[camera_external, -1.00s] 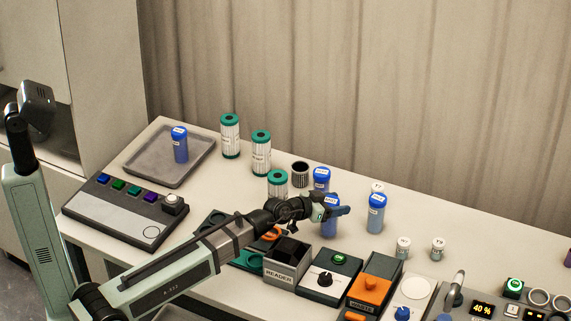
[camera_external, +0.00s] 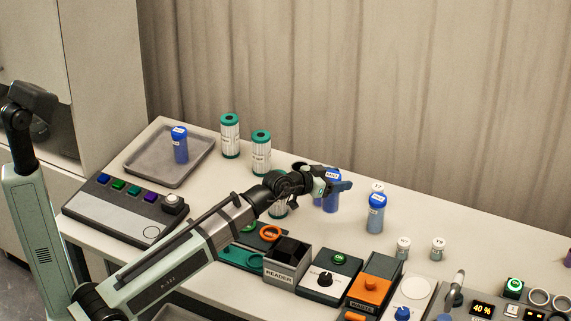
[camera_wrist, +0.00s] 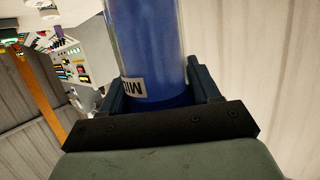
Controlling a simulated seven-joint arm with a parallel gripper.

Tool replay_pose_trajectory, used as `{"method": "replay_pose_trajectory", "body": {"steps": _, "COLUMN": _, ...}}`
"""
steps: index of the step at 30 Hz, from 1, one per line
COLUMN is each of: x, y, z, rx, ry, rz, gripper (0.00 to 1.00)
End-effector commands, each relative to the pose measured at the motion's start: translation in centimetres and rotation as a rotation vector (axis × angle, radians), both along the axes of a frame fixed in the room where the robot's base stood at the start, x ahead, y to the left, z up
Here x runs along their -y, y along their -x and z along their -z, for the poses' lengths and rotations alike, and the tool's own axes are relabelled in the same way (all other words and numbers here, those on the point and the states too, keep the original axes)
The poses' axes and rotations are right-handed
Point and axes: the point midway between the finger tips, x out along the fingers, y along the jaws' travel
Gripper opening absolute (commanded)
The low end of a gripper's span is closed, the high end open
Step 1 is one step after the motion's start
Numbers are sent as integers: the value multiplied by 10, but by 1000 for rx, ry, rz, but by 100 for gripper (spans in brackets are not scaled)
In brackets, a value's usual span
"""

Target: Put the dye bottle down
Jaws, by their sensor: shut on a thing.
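A blue dye bottle (camera_external: 331,204) with a white label is between the fingers of my gripper (camera_external: 334,187). In the wrist view the bottle (camera_wrist: 155,50) fills the space between the two dark fingers, and part of its label shows. My gripper (camera_wrist: 160,95) is shut on it. I cannot tell whether its base touches the table.
White-and-green cylinders (camera_external: 230,136) stand at the back; one is partly behind my arm. Small vials (camera_external: 403,248) stand at the right. The reader (camera_external: 283,262) and other devices line the table's front. The table (camera_external: 440,220) is bare behind the vials.

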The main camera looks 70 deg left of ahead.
Motion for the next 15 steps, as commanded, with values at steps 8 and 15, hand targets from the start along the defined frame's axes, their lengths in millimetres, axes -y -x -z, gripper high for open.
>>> {"method": "replay_pose_trajectory", "body": {"steps": 8, "x": 0, "y": -1, "z": -36, "rx": 5, "ry": -2, "rz": 0, "gripper": 22}}
{"method": "replay_pose_trajectory", "body": {"steps": 15, "x": -1, "y": -2, "z": -86, "rx": 5, "ry": -1, "rz": 0, "gripper": 22}}
